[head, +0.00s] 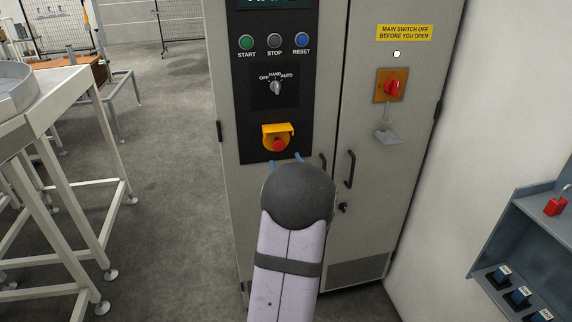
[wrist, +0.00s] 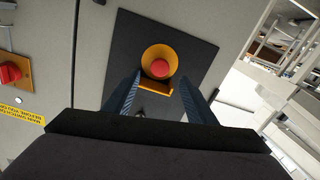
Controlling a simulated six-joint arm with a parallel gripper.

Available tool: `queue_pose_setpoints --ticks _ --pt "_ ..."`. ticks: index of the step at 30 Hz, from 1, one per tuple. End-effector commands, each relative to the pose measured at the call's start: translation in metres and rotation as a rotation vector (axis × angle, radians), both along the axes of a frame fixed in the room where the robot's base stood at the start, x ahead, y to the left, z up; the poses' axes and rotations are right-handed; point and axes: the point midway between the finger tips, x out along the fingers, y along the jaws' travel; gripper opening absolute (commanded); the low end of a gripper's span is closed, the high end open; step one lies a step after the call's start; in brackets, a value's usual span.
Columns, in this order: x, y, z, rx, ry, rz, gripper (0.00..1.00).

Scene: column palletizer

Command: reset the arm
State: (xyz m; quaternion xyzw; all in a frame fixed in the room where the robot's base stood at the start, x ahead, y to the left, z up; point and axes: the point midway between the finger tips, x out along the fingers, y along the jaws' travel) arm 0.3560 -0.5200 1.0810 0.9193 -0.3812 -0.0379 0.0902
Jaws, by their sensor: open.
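My gripper (head: 286,162) is in front of the grey control cabinet (head: 299,220), just below the red emergency stop button (head: 278,145) in its yellow shroud (head: 278,129). Most of the gripper is hidden behind my arm in the head view; only the blue fingertips show. In the wrist view the two blue fingers of my gripper (wrist: 160,95) stand apart with nothing held between them. The red button (wrist: 160,69) and its yellow shroud (wrist: 158,52) show just beyond and between the fingertips. I cannot tell whether they touch.
The black panel carries a green START button (head: 246,41), a grey STOP button (head: 274,40), a blue RESET button (head: 302,39) and a selector switch (head: 275,87). A red main switch (head: 393,87) and door handle (head: 350,169) are at right. Open floor (head: 170,150) lies left.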

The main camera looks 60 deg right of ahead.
Motion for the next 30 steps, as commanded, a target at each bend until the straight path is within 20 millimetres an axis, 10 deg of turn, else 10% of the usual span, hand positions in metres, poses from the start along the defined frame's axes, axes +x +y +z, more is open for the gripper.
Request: queue_pose_setpoints --ticks 16,23,30 --pt "-0.007 -0.005 -0.029 0.073 0.092 -0.033 0.51" --pt "-0.051 -0.002 -0.118 0.351 0.321 -0.167 0.51" --pt "-0.133 0.077 -0.227 0.808 0.608 -0.323 0.51"
